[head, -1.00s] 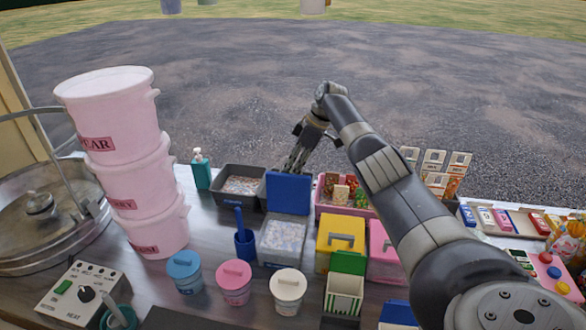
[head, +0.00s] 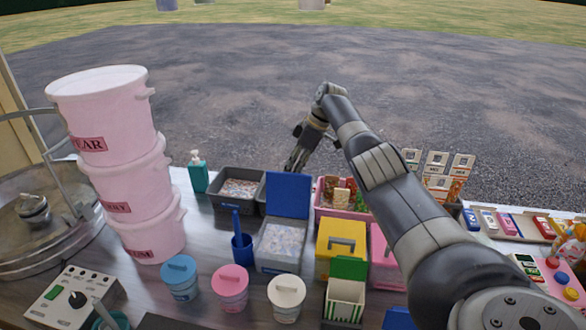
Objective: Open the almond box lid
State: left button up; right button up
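A grey box (head: 267,262) with pale flakes inside stands in the middle of the table; I read no label on it, and it may be the almond box. Its blue lid (head: 288,195) stands upright at the box's back edge, so the box is open. My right gripper (head: 292,160) is just behind and above the lid's top edge, pointing down. Its fingertips are small and partly hidden, and I cannot tell if they touch the lid or are open. My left gripper is not in view.
A grey tray (head: 218,199) of sprinkles lies left of the lid. A yellow box (head: 328,262) and a pink box (head: 381,275) stand to the right, under my arm. Stacked pink pails (head: 148,225) rise at left.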

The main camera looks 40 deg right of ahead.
jog(key=o, duration=0.4)
jog(key=shift+s+d+f, duration=0.1)
jog(key=shift+s+f, duration=0.35)
jog(key=shift+f, duration=0.4)
jog(key=shift+w+d+f, duration=0.1)
jog(key=v, duration=0.9)
jog(key=w+v, duration=0.1)
jog(key=v, duration=0.3)
jog(key=shift+a+r, duration=0.3)
jog(key=shift+r, duration=0.1)
jog(key=shift+s+d, duration=0.1)
jog(key=shift+f, duration=0.1)
